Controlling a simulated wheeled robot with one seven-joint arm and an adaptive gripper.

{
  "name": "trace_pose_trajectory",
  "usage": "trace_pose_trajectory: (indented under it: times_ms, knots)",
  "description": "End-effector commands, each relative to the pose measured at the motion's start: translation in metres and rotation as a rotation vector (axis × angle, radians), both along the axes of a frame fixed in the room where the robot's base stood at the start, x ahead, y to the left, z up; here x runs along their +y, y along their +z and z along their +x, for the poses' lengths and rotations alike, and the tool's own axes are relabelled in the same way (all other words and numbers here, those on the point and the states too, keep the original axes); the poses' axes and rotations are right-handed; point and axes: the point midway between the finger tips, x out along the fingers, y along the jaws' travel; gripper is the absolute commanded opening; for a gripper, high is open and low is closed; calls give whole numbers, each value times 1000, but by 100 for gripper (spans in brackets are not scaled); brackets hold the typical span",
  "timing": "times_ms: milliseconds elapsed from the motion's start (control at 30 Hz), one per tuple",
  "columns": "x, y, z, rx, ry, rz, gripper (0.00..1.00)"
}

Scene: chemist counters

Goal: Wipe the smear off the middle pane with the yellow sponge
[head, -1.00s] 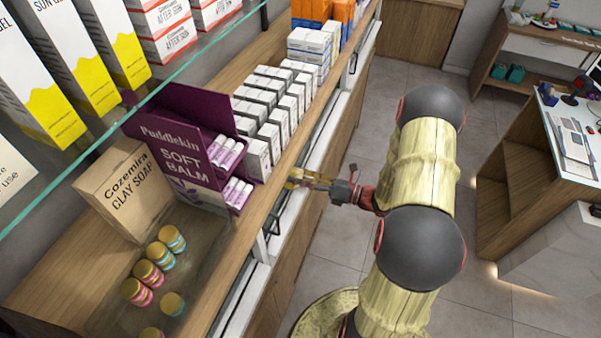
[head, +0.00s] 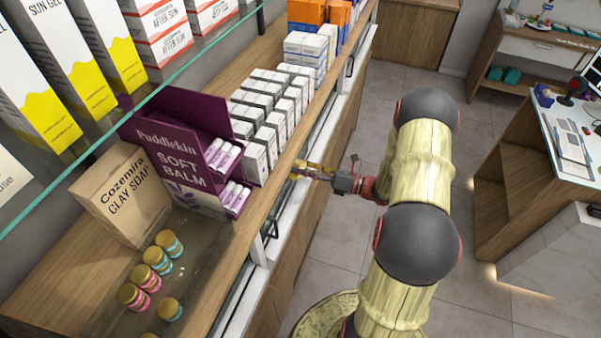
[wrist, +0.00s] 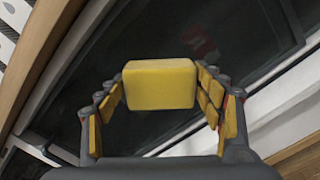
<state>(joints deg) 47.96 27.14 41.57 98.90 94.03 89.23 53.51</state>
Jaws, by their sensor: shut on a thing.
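The yellow sponge (wrist: 160,84) is held between the finger pads of my gripper (wrist: 163,95) in the wrist view. My gripper is shut on it. Beyond the sponge is a dark glass pane (wrist: 250,35) in a pale frame; I cannot tell if the sponge touches it. A faint reddish mark (wrist: 201,42) shows on the pane just above and right of the sponge; I cannot tell if it is the smear or a reflection. In the head view my gripper (head: 302,169) is at the front of the shelf cabinet, just below its wooden edge. The sponge is hard to make out there.
The wooden shelf (head: 262,190) carries white boxes (head: 262,130), a purple balm display (head: 185,150), a clay soap box (head: 125,195) and several small jars (head: 158,262). A glass shelf edge (head: 140,105) runs above. Floor (head: 330,235) is open right of the cabinet.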

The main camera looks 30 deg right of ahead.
Motion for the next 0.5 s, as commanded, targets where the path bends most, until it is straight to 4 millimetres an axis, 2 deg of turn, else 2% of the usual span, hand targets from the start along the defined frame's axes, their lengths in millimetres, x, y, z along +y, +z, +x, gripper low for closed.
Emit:
trace_pose_trajectory:
  times_ms: [300,500]
  knots:
    - [-20,0,14,0,0,0,47]
    - [-20,1,18,1,0,1,47]
